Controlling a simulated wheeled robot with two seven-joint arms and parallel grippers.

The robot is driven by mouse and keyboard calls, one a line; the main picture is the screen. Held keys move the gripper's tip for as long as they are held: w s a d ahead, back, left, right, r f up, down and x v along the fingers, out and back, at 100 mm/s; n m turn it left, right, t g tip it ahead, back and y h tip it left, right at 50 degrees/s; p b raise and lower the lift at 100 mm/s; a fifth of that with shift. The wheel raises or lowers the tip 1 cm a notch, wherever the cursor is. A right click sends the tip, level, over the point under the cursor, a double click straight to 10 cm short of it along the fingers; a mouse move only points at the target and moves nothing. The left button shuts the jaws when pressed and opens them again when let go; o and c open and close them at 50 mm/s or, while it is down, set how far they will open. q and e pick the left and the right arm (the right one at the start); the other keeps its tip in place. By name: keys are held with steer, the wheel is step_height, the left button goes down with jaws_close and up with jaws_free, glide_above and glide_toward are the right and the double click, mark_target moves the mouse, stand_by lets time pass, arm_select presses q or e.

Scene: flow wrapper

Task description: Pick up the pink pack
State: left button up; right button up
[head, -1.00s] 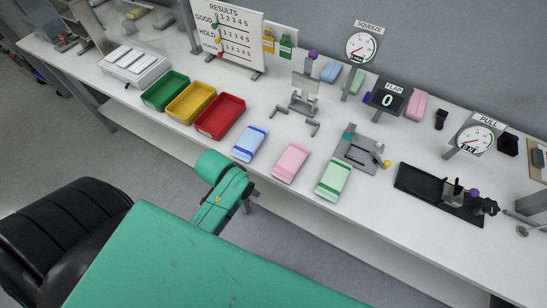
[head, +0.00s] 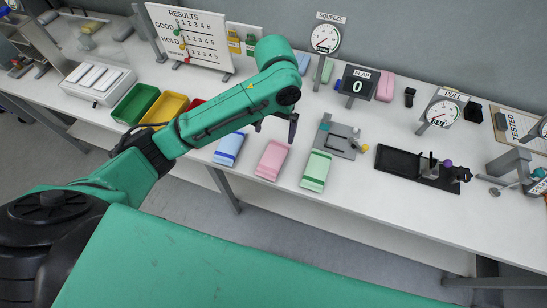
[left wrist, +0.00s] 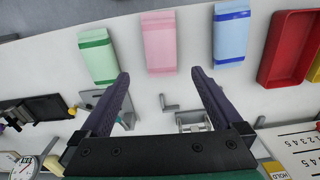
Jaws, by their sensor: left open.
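The pink pack (head: 272,159) lies flat near the front edge of the white table, between a blue pack (head: 230,148) and a green pack (head: 316,170). My left gripper (head: 276,126) is open and empty, above the table and behind the pink pack in the head view. In the left wrist view the pink pack (left wrist: 159,42) shows just beyond the gap between the open fingertips (left wrist: 160,73), with the green pack (left wrist: 98,56) and blue pack (left wrist: 231,32) either side. The fingers do not touch it. My right gripper is not in view.
A grey fixture (head: 340,140) and a black tray (head: 405,163) stand right of the packs. Green (head: 134,103), yellow (head: 166,108) and red bins are at left, the red one mostly behind my arm. Another pink item (head: 385,86) sits at the back.

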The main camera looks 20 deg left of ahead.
mark_target(273, 156)
arm_select(q)
step_height(273, 156, down, 13)
steer(key=p, duration=0.2)
steer(key=shift+s+a+f+p, duration=0.1)
steer(key=shift+f+p, duration=0.1)
steer(key=shift+p, duration=0.1)
steer(key=c, duration=1.2)
